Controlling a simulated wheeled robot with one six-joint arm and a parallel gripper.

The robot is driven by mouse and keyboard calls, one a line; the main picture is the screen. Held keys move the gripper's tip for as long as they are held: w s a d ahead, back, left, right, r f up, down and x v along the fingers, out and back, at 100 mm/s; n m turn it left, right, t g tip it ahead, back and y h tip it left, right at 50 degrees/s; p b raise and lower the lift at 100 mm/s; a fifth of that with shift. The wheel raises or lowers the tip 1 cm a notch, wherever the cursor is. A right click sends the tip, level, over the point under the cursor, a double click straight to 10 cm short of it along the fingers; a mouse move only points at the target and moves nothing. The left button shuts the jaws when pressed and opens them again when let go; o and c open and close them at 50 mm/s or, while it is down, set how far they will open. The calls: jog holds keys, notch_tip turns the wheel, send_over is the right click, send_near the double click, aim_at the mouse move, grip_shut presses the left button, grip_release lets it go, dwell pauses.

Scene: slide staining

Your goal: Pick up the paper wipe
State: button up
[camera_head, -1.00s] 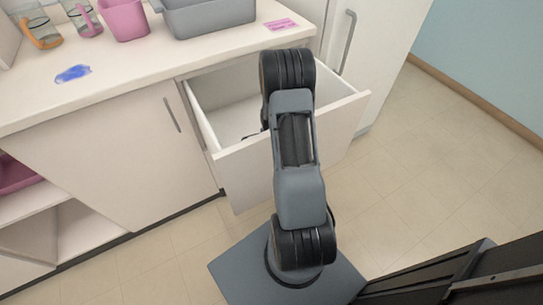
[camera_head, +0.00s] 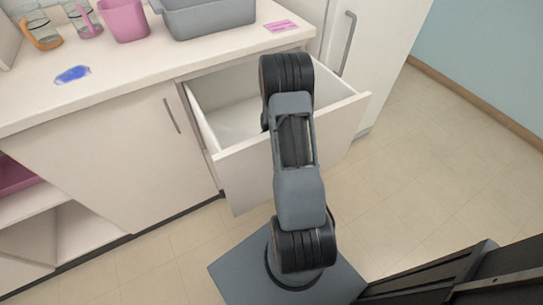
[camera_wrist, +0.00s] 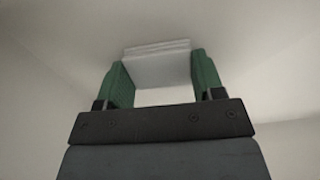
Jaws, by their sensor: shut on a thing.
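The paper wipe (camera_wrist: 158,68) is a white, layered, folded pad in the wrist view. It sits between the two green fingers of my gripper (camera_wrist: 163,80), which are shut on its sides. Whether it touches the drawer floor or is held clear of it cannot be told. In the head view, my arm hides the gripper and the wipe. The arm reaches over the open drawer (camera_head: 215,125).
The drawer's front panel (camera_head: 240,175) stands out from the counter (camera_head: 130,75). On the counter are a grey tub (camera_head: 210,18), a pink container (camera_head: 123,20), glass beakers (camera_head: 40,28), a blue stain (camera_head: 73,75) and a pink label (camera_head: 281,27). The floor at right is clear.

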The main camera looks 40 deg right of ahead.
notch_tip(320, 180, up, 10)
jog(key=p, duration=0.2)
dwell(0.5)
